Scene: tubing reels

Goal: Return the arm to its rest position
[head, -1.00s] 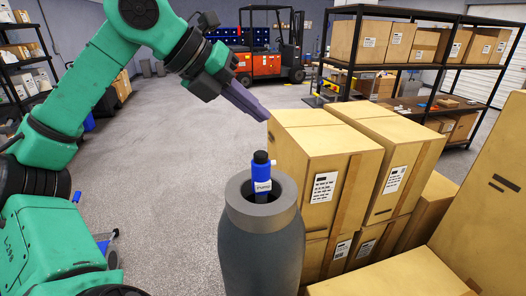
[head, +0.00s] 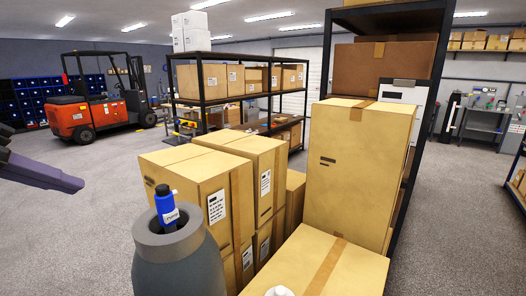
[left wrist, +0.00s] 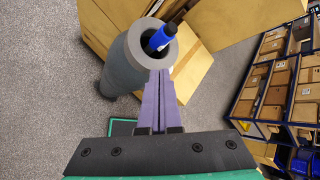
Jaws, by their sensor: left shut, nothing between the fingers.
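My left gripper (head: 76,184) comes in at the left edge of the head view, its purple fingers closed together with nothing between them. In the left wrist view the same gripper (left wrist: 160,82) is shut, and its tips appear near the rim of a grey round container in the picture. That grey container (head: 180,262) stands at the lower left of the head view. A blue bottle with a black cap (head: 171,212) stands in its opening, apart from the gripper. The bottle also shows in the left wrist view (left wrist: 158,40). My right gripper is not in view.
Stacked cardboard boxes (head: 200,180) stand right beside the grey container, with a taller box (head: 355,170) to the right. A black shelf (head: 240,105) and a red forklift (head: 75,115) are farther back. Open floor (head: 70,240) lies to the left.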

